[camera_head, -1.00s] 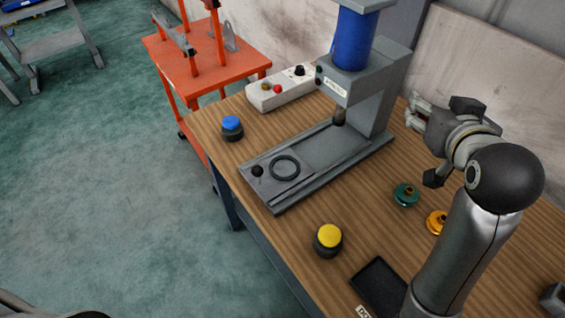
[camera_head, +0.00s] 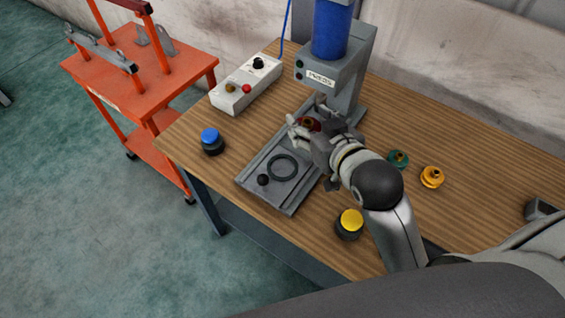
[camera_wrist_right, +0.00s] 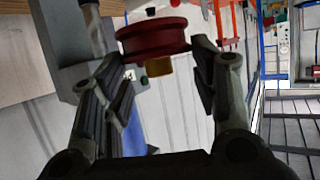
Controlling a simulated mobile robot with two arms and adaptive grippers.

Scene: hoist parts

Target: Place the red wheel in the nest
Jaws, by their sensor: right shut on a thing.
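The red wheel (camera_wrist_right: 152,36) has a brass-coloured hub and sits between the fingertips of my right gripper (camera_wrist_right: 157,58) in the right wrist view. In the head view the right gripper (camera_head: 306,121) is shut on the red wheel (camera_head: 311,125), mostly hidden by the fingers, above the far part of the press slide. The nest (camera_head: 284,167), a dark ring on the grey slide plate, is empty, nearer the front than the gripper. My left gripper is out of view.
The grey press with a blue cylinder (camera_head: 332,30) stands just behind the gripper. A green wheel (camera_head: 398,159) and an orange wheel (camera_head: 432,177) lie to the right. A blue button (camera_head: 211,137), a yellow button (camera_head: 350,221) and a control box (camera_head: 246,84) are on the table.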

